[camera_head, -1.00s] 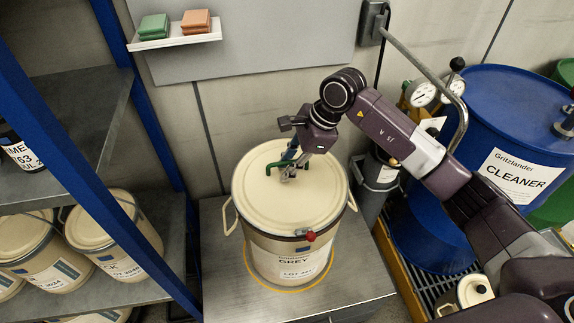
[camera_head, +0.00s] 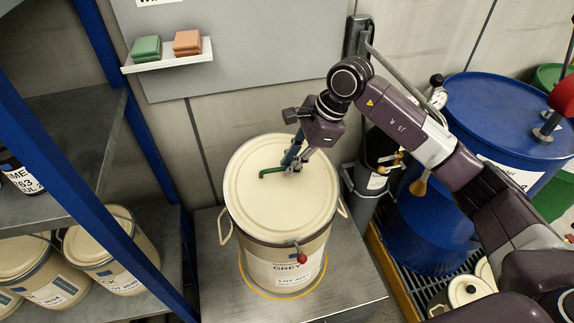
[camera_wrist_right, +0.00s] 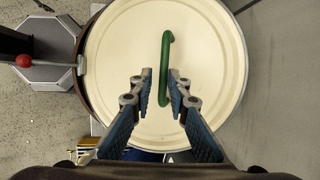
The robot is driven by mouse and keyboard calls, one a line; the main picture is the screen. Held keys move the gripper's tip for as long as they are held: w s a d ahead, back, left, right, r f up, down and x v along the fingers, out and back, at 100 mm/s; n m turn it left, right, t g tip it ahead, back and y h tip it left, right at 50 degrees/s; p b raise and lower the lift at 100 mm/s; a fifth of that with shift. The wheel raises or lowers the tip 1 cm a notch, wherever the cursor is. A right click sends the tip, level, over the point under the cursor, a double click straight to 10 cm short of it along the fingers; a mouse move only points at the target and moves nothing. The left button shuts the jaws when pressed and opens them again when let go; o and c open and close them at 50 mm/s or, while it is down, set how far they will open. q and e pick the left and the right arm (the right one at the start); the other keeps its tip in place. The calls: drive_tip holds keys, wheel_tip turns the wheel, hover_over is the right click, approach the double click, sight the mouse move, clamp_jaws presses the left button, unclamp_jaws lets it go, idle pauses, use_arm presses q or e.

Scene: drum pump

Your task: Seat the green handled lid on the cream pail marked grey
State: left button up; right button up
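The cream lid (camera_head: 285,205) with its green handle (camera_head: 270,172) lies on top of the cream pail marked GREY (camera_head: 285,270), looking level; I cannot tell whether it is fully down. A clamp with a red knob (camera_head: 301,257) shows at the pail's front rim. My right gripper (camera_head: 292,166) is at the handle's right end, just above the lid. In the right wrist view its fingers (camera_wrist_right: 160,72) stand apart on either side of the green handle (camera_wrist_right: 167,50), with space around it; the lid (camera_wrist_right: 120,50) fills the background. My left gripper is not in view.
The pail stands on a grey metal stand (camera_head: 350,285). A blue-framed shelf (camera_head: 100,135) with more pails is close on the left. A blue drum (camera_head: 500,110) and a dark canister (camera_head: 372,180) stand right. A wall ledge (camera_head: 168,57) holds green and orange blocks.

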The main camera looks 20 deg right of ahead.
sight(297, 183)
drive_tip(key=shift+p+v, duration=0.65)
drive_tip(key=shift+v, duration=1.3)
